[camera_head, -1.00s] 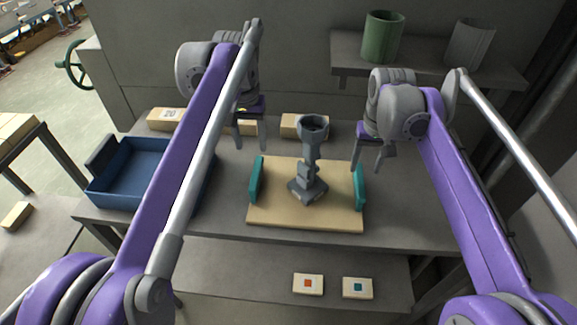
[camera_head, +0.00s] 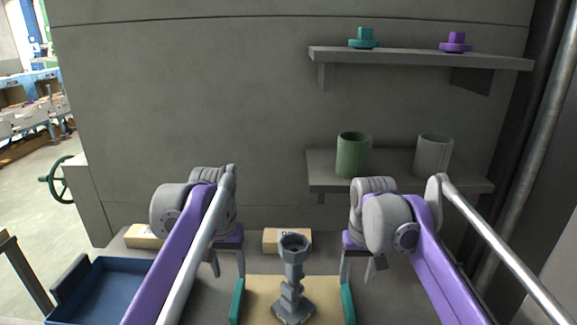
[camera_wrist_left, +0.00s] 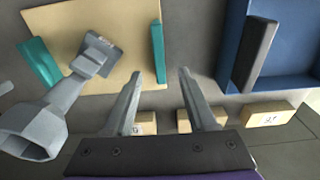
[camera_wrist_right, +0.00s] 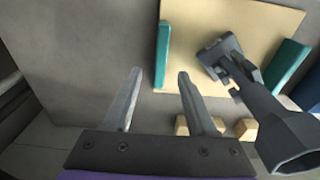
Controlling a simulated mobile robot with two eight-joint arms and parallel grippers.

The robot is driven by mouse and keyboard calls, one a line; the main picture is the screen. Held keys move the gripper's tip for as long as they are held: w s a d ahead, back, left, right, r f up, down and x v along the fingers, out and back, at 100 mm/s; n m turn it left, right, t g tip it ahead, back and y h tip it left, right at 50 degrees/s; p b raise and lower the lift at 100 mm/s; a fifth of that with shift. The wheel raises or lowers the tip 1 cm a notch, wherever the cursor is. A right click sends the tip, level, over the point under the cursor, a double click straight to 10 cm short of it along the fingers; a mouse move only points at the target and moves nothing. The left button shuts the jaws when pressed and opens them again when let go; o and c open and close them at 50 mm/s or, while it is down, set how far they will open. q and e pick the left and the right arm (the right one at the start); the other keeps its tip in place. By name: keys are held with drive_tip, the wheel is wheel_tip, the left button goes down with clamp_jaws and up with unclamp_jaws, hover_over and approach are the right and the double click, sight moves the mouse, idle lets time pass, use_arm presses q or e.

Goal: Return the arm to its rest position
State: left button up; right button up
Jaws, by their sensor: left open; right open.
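My left gripper (camera_head: 228,264) is open and empty above the table, left of the grey stand with a cup-shaped top (camera_head: 293,276). In the left wrist view its two fingers (camera_wrist_left: 158,75) are spread with nothing between them. My right gripper (camera_head: 359,268) is open and empty to the right of the stand. In the right wrist view its fingers (camera_wrist_right: 160,78) are also spread and empty. The grey stand is upright on a tan board (camera_head: 262,289) between two teal side blocks (camera_head: 237,301), apart from both grippers.
A blue tray (camera_head: 104,285) is at the left. Tan blocks (camera_head: 287,240) lie along the table's back. Shelves at the back hold a green cup (camera_head: 353,156), a grey cup (camera_head: 433,156), a teal piece (camera_head: 363,39) and a purple piece (camera_head: 453,42). A pipe (camera_head: 535,150) stands at right.

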use_arm(q)
drive_tip(key=s+a+f+t, duration=0.1)
drive_tip(key=s+f+t, duration=0.1)
drive_tip(key=s+f, duration=0.7)
drive_tip(key=s+a+f+t, duration=0.2)
drive_tip(key=s+f, duration=0.7)
drive_tip(key=s, duration=0.6)
drive_tip(key=shift+s+a+f, duration=0.2)
drive_tip(key=shift+a+f, duration=0.05)
drive_tip(key=shift+f, duration=0.05)
use_arm(e)
drive_tip(key=s+d+f+t, duration=0.1)
drive_tip(key=s+f+t, duration=0.1)
drive_tip(key=s+f, duration=0.6)
drive_tip(key=s+d+f+t, duration=0.2)
drive_tip(key=s+f, duration=0.7)
drive_tip(key=s, duration=0.7)
drive_tip(key=shift+s+d, duration=0.15)
drive_tip(key=shift+d, duration=0.1)
